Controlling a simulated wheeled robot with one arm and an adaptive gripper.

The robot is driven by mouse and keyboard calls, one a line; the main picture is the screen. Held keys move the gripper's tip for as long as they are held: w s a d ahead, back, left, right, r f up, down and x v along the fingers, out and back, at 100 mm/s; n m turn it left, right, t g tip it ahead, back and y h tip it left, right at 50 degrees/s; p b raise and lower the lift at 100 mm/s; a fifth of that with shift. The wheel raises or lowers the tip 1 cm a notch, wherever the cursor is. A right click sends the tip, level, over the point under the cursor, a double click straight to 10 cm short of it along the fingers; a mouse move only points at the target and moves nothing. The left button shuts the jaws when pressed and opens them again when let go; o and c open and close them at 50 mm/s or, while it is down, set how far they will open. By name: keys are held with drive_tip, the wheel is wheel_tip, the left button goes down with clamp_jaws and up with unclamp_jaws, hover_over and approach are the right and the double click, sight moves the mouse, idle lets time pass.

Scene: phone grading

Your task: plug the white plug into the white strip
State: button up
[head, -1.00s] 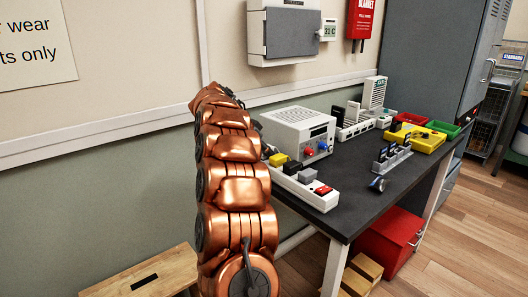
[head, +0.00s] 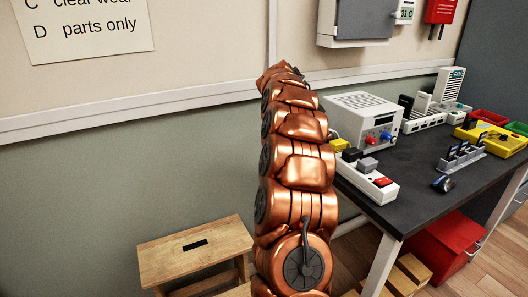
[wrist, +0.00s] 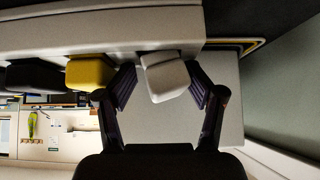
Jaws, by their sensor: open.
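The white strip (head: 385,192) lies along the near left edge of the dark bench in the head view, with a red switch at its near end. Its pale body (wrist: 110,32) also spans the top of the wrist view. The white plug (wrist: 165,77) is in the wrist view, slightly tilted, close to the strip's edge. I cannot tell whether it is in a socket. My gripper (wrist: 165,88) is open, with one finger on each side of the white plug. In the head view my own arm hides the gripper and the white plug.
A yellow plug (wrist: 88,70) and a black plug (wrist: 30,76) are left of the white plug along the strip. A grey plug (head: 367,164) sits near the red switch. A white power supply (head: 362,118) stands behind the strip. A wooden stool (head: 195,250) is on the floor.

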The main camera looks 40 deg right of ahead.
drive_tip(key=shift+r+p, duration=1.6)
drive_tip(key=shift+p, duration=0.3)
drive_tip(key=shift+d+p, duration=0.15)
drive_tip(key=shift+p, duration=0.5)
wheel_tip(320, 180, up, 8)
drive_tip(key=shift+p, duration=1.05)
drive_tip(key=shift+w+a+f+n+t, duration=0.3)
drive_tip(key=shift+w+a+f, duration=0.25)
drive_tip(key=shift+w, duration=0.2)
drive_tip(key=w+a+f+n+t+y+p, duration=0.1)
drive_tip(key=w+a+f+n, duration=0.3)
drive_tip(key=a, duration=0.4)
drive_tip(key=w+a+f+n+t+y+p, duration=0.1)
drive_tip(key=w+a+f+n+y+p, duration=0.1)
drive_tip(key=w+a+f+n+p, duration=0.2)
drive_tip(key=w+a+f+n+t+y+p, duration=0.2)
drive_tip(key=a+f, duration=0.6)
drive_tip(key=a, duration=0.6)
drive_tip(key=shift+w+f+n+p, duration=0.15)
drive_tip(key=shift+w+n+p, duration=0.65)
drive_tip(key=shift+w, duration=0.6)
